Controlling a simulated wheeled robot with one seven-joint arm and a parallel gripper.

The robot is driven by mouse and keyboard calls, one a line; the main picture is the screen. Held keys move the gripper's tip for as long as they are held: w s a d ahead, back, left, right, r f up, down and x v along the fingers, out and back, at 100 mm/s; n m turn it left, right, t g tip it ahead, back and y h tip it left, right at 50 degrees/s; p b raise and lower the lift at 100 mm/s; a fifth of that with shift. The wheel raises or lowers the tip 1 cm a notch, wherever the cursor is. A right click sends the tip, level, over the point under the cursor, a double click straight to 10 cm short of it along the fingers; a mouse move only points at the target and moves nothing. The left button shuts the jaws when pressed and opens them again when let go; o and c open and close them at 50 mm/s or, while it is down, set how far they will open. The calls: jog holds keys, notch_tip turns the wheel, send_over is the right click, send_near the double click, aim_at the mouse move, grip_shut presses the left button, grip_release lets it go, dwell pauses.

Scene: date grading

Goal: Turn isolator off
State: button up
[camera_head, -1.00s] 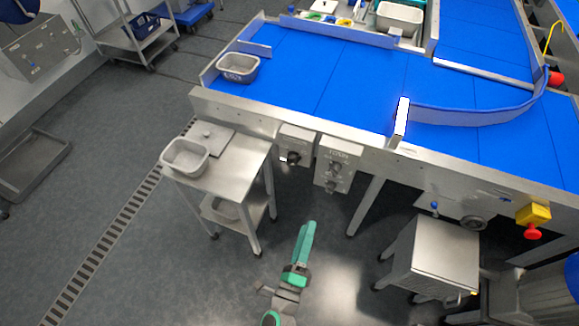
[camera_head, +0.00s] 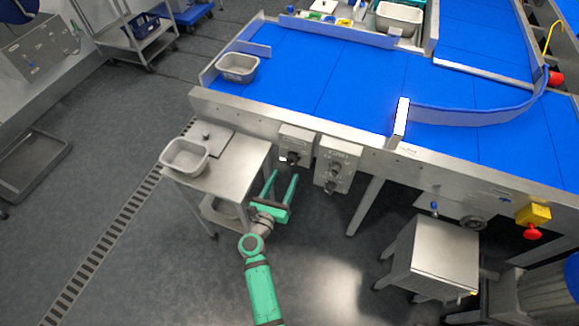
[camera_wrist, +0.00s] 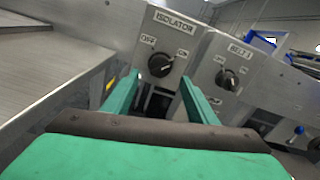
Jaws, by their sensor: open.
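The isolator is a grey box (camera_head: 297,141) on the front rail of the blue conveyor, with a black rotary knob (camera_head: 292,158). In the wrist view its label reads ISOLATOR, and the knob (camera_wrist: 160,65) sits between the OFF and ON marks; its exact pointing is hard to tell. My green gripper (camera_head: 284,175) is open and empty, just below and in front of the isolator, fingers pointing toward it. In the wrist view the fingertips (camera_wrist: 158,80) lie on either side below the knob, apart from it.
A second control box (camera_head: 338,163) with knobs is right of the isolator; its wrist-view label seems to read BELT 1. A steel side table (camera_head: 235,170) with a grey tub (camera_head: 184,157) stands close at left. A red emergency button (camera_head: 532,232) is far right.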

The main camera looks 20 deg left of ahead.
aim_at(292, 161)
jog(key=w, duration=0.6)
jog(key=shift+d, duration=0.1)
jog(key=c, duration=1.1)
